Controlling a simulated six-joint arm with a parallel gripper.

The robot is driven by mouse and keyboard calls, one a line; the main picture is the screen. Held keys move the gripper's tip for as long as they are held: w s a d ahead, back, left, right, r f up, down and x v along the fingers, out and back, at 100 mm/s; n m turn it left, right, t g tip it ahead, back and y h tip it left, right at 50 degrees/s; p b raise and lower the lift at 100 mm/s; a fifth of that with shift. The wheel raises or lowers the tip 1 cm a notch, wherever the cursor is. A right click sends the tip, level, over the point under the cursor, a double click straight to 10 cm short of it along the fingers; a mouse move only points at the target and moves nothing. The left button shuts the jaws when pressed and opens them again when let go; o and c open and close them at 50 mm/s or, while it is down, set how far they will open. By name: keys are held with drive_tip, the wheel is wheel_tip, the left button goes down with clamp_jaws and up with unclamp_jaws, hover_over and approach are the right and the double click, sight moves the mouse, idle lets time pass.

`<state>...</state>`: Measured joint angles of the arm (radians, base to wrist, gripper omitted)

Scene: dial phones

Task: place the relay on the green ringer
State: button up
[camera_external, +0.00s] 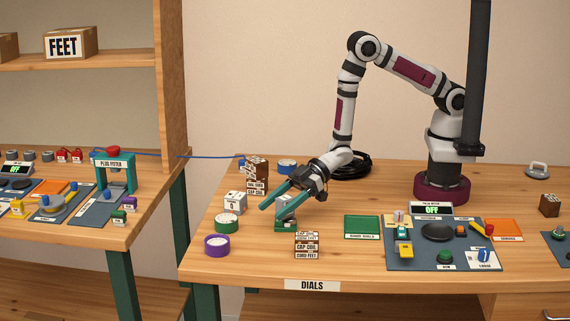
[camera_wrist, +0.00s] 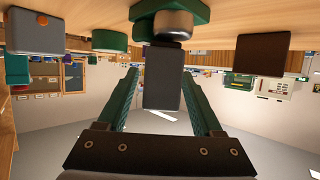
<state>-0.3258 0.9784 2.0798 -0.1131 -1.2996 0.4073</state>
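A green base with a silver round part, apparently the green ringer, stands on the table in the external view (camera_external: 285,226) and at the top of the wrist view (camera_wrist: 172,22). A grey upright box, apparently the relay, shows above that base (camera_external: 287,210). In the wrist view this dark grey box (camera_wrist: 162,80) lies between my fingers, with a gap on each side. Whether it rests on the ringer I cannot tell. My gripper (camera_external: 274,197) is tilted down with its green fingers apart; it also shows in the wrist view (camera_wrist: 160,82).
Labelled brown boxes (camera_external: 307,245) stand in front on the right. A green mat (camera_external: 362,227) and a dark panel (camera_external: 420,262) lie to the right.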

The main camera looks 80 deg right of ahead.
drive_tip(key=shift+r, duration=0.2)
drive_tip(key=s+d+r+m+g+h, duration=0.1)
drive_tip(key=s+d+r+m+h, duration=0.25)
drive_tip(key=d, duration=0.45)
drive_tip(key=s+d+r+m+g+h, duration=0.1)
drive_tip(key=s+d+r+m+h, duration=0.2)
drive_tip(key=d, duration=0.5)
drive_tip(key=s+d+r+m+g+h, duration=0.1)
drive_tip(key=s+d+r+m+h, duration=0.15)
drive_tip(key=s+d+r, duration=0.4)
drive_tip(key=s+r+m+g, duration=0.2)
drive_tip(key=s+g, duration=0.1)
drive_tip(key=s, duration=0.6)
drive_tip(key=s+a+r+m+g+y, duration=0.1)
drive_tip(key=s+r+m+g, duration=0.1)
drive_tip(key=s, duration=0.8)
drive_tip(key=shift+r+m+g, duration=0.25)
drive_tip(key=shift+m+g, duration=0.55)
